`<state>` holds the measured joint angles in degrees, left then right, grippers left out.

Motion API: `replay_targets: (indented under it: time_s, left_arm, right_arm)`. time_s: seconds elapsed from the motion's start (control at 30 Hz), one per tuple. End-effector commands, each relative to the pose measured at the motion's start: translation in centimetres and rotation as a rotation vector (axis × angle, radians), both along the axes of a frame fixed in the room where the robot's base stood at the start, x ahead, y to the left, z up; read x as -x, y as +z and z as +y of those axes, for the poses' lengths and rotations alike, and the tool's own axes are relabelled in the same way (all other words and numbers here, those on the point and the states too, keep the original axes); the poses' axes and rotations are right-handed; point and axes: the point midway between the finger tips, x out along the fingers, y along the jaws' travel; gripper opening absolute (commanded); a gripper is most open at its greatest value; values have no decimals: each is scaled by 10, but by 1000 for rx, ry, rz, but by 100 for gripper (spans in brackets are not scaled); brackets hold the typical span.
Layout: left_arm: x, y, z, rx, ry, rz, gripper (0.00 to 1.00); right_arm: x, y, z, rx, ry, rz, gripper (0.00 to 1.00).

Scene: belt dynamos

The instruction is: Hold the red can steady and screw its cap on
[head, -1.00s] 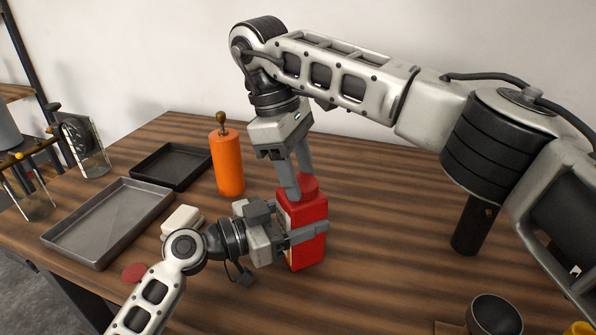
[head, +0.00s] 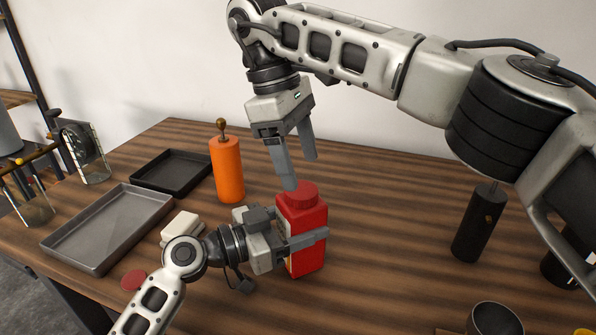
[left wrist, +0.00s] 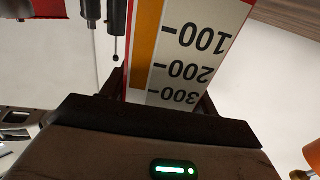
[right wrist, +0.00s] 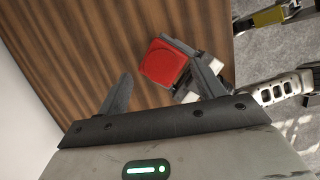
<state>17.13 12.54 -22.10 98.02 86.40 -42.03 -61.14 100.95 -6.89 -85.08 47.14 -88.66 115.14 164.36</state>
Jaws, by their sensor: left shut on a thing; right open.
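The red can (head: 303,235) stands upright on the wooden table, a red square-shouldered container. My left gripper (head: 301,241) is shut on its body from the left. In the left wrist view the can's white label (left wrist: 195,50) with a printed scale fills the space between the fingers. The red round cap (head: 297,194) sits on top of the can; I cannot tell how tight it is. My right gripper (head: 300,171) is open and empty, just above the cap. In the right wrist view the cap (right wrist: 163,62) shows beyond the spread fingers.
An orange cylinder (head: 227,170) with a knob stands behind left. A grey tray (head: 105,255), a black tray (head: 172,188), a white block (head: 181,226) and a flat red disc (head: 134,280) lie left. A black cylinder (head: 473,235) and dark cup (head: 495,318) stand right.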

Motion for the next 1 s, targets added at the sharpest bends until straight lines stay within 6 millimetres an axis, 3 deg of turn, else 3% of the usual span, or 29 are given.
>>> replay_targets:
  time_s: [0.37,0.53,0.67,1.0]
  left_arm:
    - [0,0,0,0,-1,0,0]
    - [0,0,0,1,-1,0,0]
    - [0,0,0,1,-1,0,0]
    - [0,0,0,1,-1,0,0]
  right_arm:
    - [0,5,0,-1,2,1,66]
    - [0,6,0,-17,101,25,66]
    - [0,7,0,-53,333,78,66]
    - [-1,12,-1,-167,1200,248,66]
